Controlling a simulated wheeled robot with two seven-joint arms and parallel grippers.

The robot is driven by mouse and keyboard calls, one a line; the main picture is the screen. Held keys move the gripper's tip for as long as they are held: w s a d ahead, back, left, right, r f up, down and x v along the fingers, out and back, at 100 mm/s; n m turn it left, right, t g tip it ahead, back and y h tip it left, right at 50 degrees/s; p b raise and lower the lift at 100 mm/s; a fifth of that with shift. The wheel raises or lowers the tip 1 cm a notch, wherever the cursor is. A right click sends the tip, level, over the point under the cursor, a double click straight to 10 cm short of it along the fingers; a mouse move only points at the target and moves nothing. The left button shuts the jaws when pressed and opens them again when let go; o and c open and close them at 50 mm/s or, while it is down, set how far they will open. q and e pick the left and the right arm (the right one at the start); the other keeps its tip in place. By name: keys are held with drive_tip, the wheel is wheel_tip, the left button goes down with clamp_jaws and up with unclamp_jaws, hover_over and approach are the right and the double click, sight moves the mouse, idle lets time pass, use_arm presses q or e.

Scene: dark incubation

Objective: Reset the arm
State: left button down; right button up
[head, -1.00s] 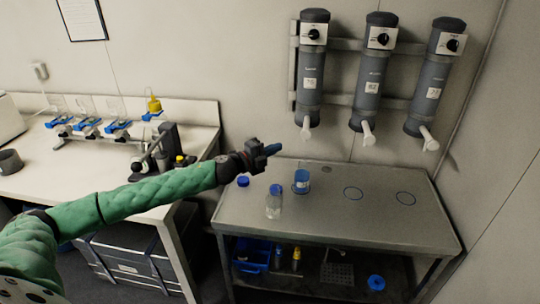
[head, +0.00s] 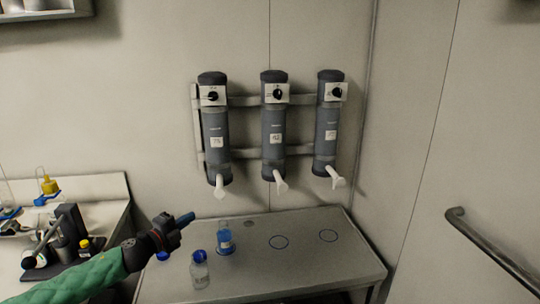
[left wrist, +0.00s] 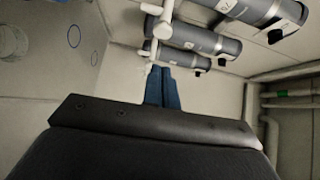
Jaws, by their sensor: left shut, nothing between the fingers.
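My left arm (head: 85,282), in a green sleeve, comes in from the lower left. My left gripper (head: 186,219) is shut and empty, its blue fingertips together above the back left part of the metal table. In the left wrist view the shut fingers (left wrist: 162,88) point toward the wall-mounted dispensers. A clear bottle (head: 200,270) stands below the gripper in the head view. A blue-labelled container (head: 225,240) stands just right of the gripper. A blue cap (head: 162,256) is partly hidden by the gripper. My right gripper is not in view.
Three grey dispensers (head: 214,130) with white spouts hang on the wall above the metal table (head: 300,262). Blue rings (head: 279,242) mark clear spots on it. A bench (head: 103,205) with instruments stands at left. A handrail (head: 490,248) runs along the right wall.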

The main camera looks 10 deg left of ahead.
use_arm(q)
drive_tip(key=s+d+f+n+g+y, duration=0.1)
drive_tip(key=s+d+f+n+y, duration=0.35)
drive_tip(key=s+f+n, duration=0.3)
drive_tip(key=s+d+f+n+g+y, duration=0.2)
drive_tip(key=s+d+f+n+y, duration=0.25)
drive_tip(key=s+f+n, duration=0.35)
drive_tip(key=s+d+f+n+g, duration=0.1)
drive_tip(key=s+f+n+g, duration=0.3)
drive_tip(key=s, duration=1)
drive_tip(key=s+d+f+n+g, duration=0.2)
drive_tip(key=s+f+g, duration=0.4)
drive_tip(key=s, duration=0.8)
drive_tip(key=s+d+f, duration=0.2)
drive_tip(key=f, duration=1.5)
drive_tip(key=s+d+f+g+h, duration=0.1)
drive_tip(key=s+d+f, duration=0.1)
drive_tip(key=f, duration=1.5)
drive_tip(key=shift+g, duration=0.3)
drive_tip(key=shift+d, duration=0.1)
